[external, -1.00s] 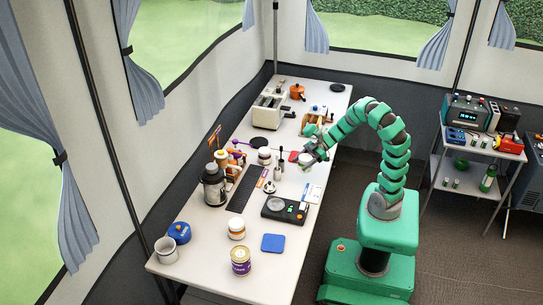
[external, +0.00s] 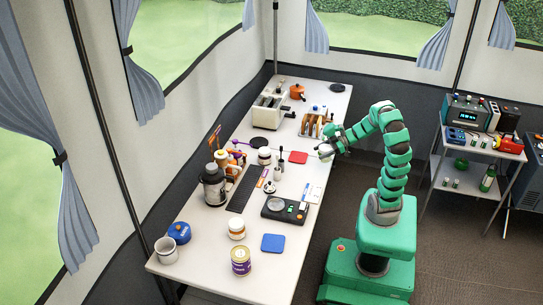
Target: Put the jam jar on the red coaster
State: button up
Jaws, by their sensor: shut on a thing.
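My gripper (external: 327,151) is at the right edge of the table, to the right of the red coaster (external: 298,157). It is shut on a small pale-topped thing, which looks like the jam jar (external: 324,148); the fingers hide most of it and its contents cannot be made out. The red coaster lies flat and bare on the table, apart from the gripper.
A white-lidded dark jar (external: 265,156) and a small grey bottle (external: 278,172) stand left of the coaster. A wooden rack (external: 312,124) is behind it. A black scale (external: 284,209), blue coaster (external: 273,243) and purple-labelled tin (external: 241,261) are nearer the front.

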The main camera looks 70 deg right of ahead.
jog(key=shift+w+d+r+p, duration=0.1)
jog(key=shift+w+d+p, duration=0.15)
jog(key=shift+w+p, duration=0.65)
jog(key=shift+w+d+r+p, duration=0.1)
jog(key=shift+w+d+p, duration=0.15)
jog(key=shift+w+p, duration=0.55)
jog(key=shift+w+d+f+p, duration=0.2)
jog(key=shift+w+p, duration=0.3)
jog(key=shift+p, duration=0.7)
jog(key=shift+w+d+f+p, duration=0.15)
jog(key=shift+w+p, duration=0.35)
jog(key=shift+p, duration=0.65)
jog(key=shift+w+d+f+p, duration=0.2)
jog(key=shift+w+p, duration=0.3)
jog(key=shift+p, duration=0.7)
jog(key=shift+w+r+p, duration=0.1)
jog(key=shift+w+p, duration=0.1)
jog(key=shift+p, duration=0.1)
jog(key=w, duration=0.2)
jog(key=w+d+b, duration=0.1)
jog(key=w, duration=0.2)
jog(key=w+d+f, duration=0.1)
jog(key=w, duration=0.1)
jog(key=shift+w+d, duration=0.25)
jog(key=shift+w, duration=0.1)
jog(key=shift+f+b, duration=1.05)
jog(key=shift+f, duration=0.75)
